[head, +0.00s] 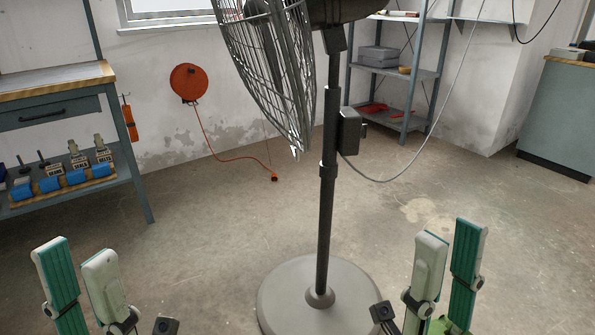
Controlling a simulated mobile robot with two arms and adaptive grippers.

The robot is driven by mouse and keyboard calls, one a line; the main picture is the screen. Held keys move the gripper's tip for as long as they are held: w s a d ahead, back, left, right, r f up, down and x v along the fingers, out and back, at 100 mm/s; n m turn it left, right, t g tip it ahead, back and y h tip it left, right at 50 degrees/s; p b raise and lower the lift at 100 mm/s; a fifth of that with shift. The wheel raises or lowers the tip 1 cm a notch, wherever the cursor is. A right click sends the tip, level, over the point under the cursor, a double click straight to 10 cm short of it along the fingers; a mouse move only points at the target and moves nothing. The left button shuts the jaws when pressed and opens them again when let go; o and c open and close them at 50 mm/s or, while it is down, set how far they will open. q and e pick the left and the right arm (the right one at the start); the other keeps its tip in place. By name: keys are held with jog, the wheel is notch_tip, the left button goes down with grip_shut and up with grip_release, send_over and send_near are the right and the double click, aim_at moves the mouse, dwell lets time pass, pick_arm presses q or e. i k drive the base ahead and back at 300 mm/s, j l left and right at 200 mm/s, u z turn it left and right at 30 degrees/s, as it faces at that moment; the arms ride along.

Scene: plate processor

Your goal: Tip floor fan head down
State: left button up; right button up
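The floor fan (327,170) stands upright in the middle of the head view on a round grey base. Its dark pole rises to the fan head (270,75), whose wire cage faces left and is cut off by the top edge. A black box sits on the pole. My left gripper (77,270) is at the bottom left, its two fingers apart with nothing between them. My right gripper (450,255) is at the bottom right of the base, fingers apart and empty. Neither gripper touches the fan.
An orange cable reel (189,82) hangs on the back wall. A metal shelf (400,75) stands behind the fan. A grey-green cabinet (560,120) is at the right. Open concrete floor surrounds the base.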

aim_at(328, 17)
jog(key=k+z, duration=0.15)
jog(key=z, duration=0.3)
jog(key=k+z, duration=0.15)
jog(key=z, duration=0.25)
jog(key=k+l+z, duration=0.15)
jog(key=z, duration=0.3)
jog(key=i+j+z, duration=0.15)
jog(key=j+z, duration=0.2)
jog(key=j, duration=0.5)
jog(key=j+z, duration=0.35)
jog(key=j, duration=1.5)
jog(key=i+j, duration=0.15)
jog(key=j, duration=0.8)
jog(key=i+j, duration=0.1)
jog(key=j, duration=0.55)
jog(key=i, duration=0.05)
